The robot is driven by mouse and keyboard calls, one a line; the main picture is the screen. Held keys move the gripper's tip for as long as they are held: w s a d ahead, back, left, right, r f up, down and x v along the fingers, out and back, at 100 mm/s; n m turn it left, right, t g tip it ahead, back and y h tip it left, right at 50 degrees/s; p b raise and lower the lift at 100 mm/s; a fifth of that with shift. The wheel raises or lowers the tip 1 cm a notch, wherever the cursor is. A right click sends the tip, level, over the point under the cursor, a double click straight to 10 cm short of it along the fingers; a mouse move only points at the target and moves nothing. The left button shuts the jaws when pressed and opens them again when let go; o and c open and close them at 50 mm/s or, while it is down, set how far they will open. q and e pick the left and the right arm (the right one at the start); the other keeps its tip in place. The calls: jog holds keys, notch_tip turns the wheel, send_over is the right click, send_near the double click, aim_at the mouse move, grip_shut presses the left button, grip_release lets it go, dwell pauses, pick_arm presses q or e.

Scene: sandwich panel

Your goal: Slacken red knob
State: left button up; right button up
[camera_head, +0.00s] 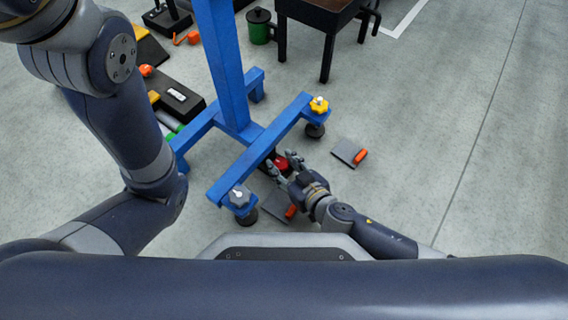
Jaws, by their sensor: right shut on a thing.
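The red knob (281,163) is low on the blue stand, at the front crossbar (262,146), and is partly hidden by my gripper. My right gripper (281,165) comes in from the lower right, with its fingers on either side of the red knob, shut on it.
A grey plate with an orange handle (345,151) lies right of the stand; another (274,209) lies partly behind my right gripper. A dark table (316,18) and a green can (259,31) stand at the back. The floor at right is clear.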

jog(key=n+g+y+p, duration=0.2)
jog(key=p, duration=0.1)
jog(key=n+y+p, duration=0.1)
jog(key=p, duration=0.1)
jog(key=shift+w+d+r+n+g, duration=0.2)
jog(key=shift+w+n+g, duration=0.1)
jog(key=shift+g, duration=0.1)
jog(key=shift+f+n+g+y+p, duration=0.15)
jog(key=shift+n+g+y+p, duration=0.75)
jog(key=shift+n+g+p, duration=0.15)
jog(key=o, duration=1)
jog(key=shift+c, duration=0.2)
jog(key=shift+d, duration=0.2)
jog(key=v, duration=1.1)
jog(key=shift+s+d, duration=0.15)
jog(key=shift+d, duration=0.1)
